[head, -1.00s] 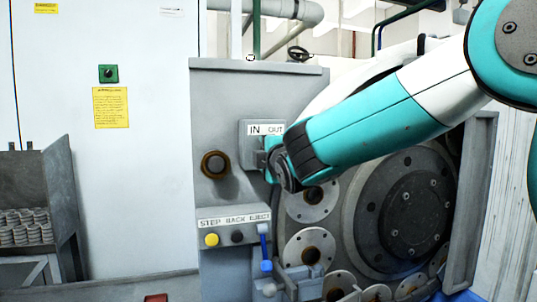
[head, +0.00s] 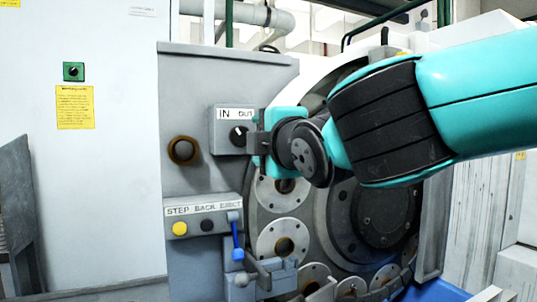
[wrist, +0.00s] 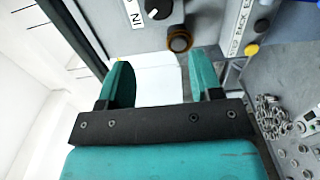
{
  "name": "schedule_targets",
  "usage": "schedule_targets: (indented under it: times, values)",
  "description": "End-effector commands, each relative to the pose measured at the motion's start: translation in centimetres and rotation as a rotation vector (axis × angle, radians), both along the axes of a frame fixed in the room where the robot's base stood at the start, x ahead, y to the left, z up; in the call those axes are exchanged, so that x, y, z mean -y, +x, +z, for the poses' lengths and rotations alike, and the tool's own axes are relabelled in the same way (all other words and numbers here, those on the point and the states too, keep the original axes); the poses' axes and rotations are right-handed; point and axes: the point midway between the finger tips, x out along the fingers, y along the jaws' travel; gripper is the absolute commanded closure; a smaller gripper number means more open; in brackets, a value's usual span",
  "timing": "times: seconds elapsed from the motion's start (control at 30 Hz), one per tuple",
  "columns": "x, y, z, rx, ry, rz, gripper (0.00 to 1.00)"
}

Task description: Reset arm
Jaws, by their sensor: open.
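My gripper (wrist: 162,82) is open and empty in the wrist view, its two teal fingers apart with nothing between them. In the head view my gripper is seen mostly from behind, in front of the ring grinder (head: 180,90) and just right of the IN/OUT dial (head: 238,136). The dial also shows near the top edge of the wrist view (wrist: 158,9). My wrist hides part of the machine's round drum face. The fingertips are hard to make out in the head view.
A brown round knob (head: 184,150) sits left of the dial. Below are a yellow button (head: 180,229), a dark button (head: 207,225) and a blue-handled lever (head: 237,240). Ring discs (head: 283,240) line the drum.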

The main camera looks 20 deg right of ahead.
Motion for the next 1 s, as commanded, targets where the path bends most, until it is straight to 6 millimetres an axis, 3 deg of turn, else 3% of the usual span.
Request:
schedule_targets:
  times: [0.2,0.7,0.77,0.87,1.0]
  values:
    - [0.1,-1.3,0.0,-0.001,0.0,0.0,0.41]
    - [0.0,-1.3,-0.5,-0.019,0.017,0.003,0.41]
    - [-0.1,-1.2,-1.6,-0.064,0.058,0.012,0.41]
    - [-0.5,-1.4,-5.4,-0.22,0.196,0.033,0.41]
    - [-1.6,-3.7,-13.2,-0.582,0.491,0.014,0.41]
